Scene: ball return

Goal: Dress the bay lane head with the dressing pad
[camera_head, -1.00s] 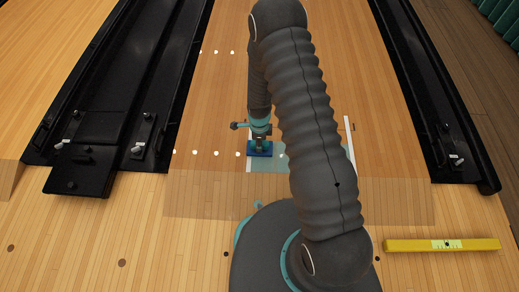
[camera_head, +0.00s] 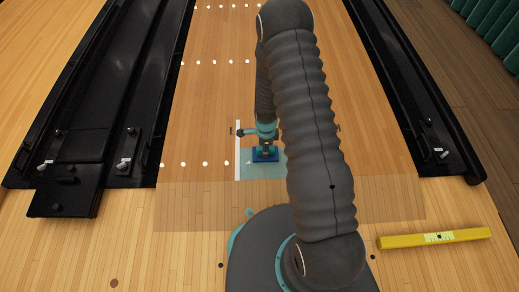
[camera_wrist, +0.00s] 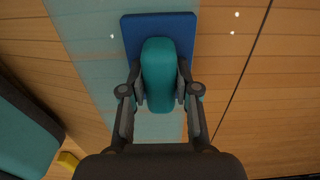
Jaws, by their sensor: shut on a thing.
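The dressing pad is a blue block (camera_head: 265,155) with a teal grip, which fills the middle of the wrist view (camera_wrist: 160,65). My gripper (camera_wrist: 160,92) is shut on the teal grip, one finger on each side. In the head view my gripper (camera_head: 266,136) is above the pad. The pad lies flat on or just over a pale teal patch (camera_head: 247,172) of the lane head (camera_head: 195,190), right of a white line (camera_head: 237,155). The patch also shows left of the pad in the wrist view (camera_wrist: 93,45). My arm hides the patch's right part.
Black gutters run along the left (camera_head: 100,110) and right (camera_head: 405,85) of the lane. A yellow spirit level (camera_head: 400,242) lies on the floor at lower right. White dots (camera_head: 205,164) mark the lane. The boards left of the patch are clear.

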